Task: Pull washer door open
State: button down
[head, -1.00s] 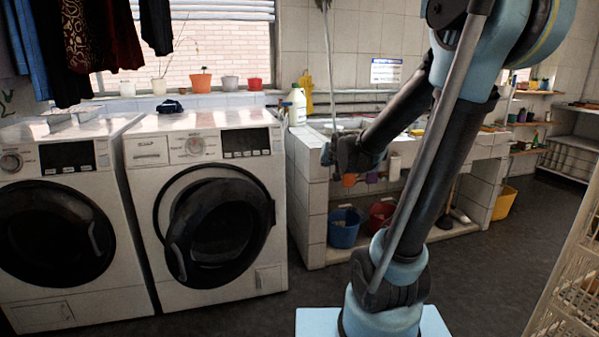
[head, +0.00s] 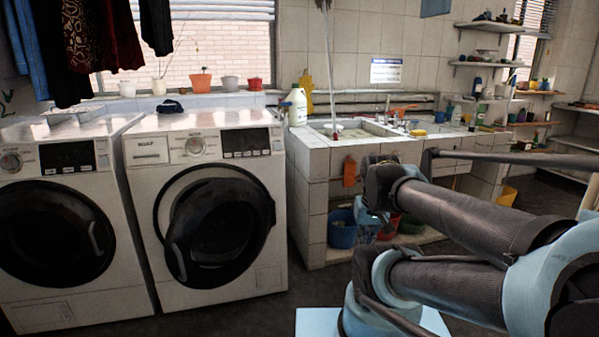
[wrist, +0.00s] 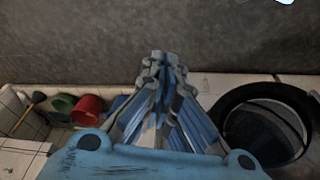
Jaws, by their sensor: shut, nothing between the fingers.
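The right-hand washer (head: 275,262) is white and stands left of centre in the head view. Its round dark door (head: 215,235) sits off-centre in the black ring and looks partly open, with a curved handle on its left side. In the wrist view the black door ring (wrist: 225,108) shows at the right. My gripper (wrist: 165,62) is shut and empty in the wrist view, pointing toward the floor side of the picture. It is apart from the ring, to its left. In the head view my arm mostly hides the gripper.
A second washer (head: 125,295) stands to the left with its dark door. The tiled sink (head: 313,200) is right of the washers, with a blue bucket (head: 342,232) under it. In the wrist view a red bucket (wrist: 88,106) lies left of my gripper. Grey floor (wrist: 240,45) is clear.

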aim_at(233, 218)
jog(key=u, duration=0.45)
jog(key=k, duration=1.15)
jog(key=u, duration=1.05)
jog(key=i, duration=1.6)
jog(key=z, duration=0.35)
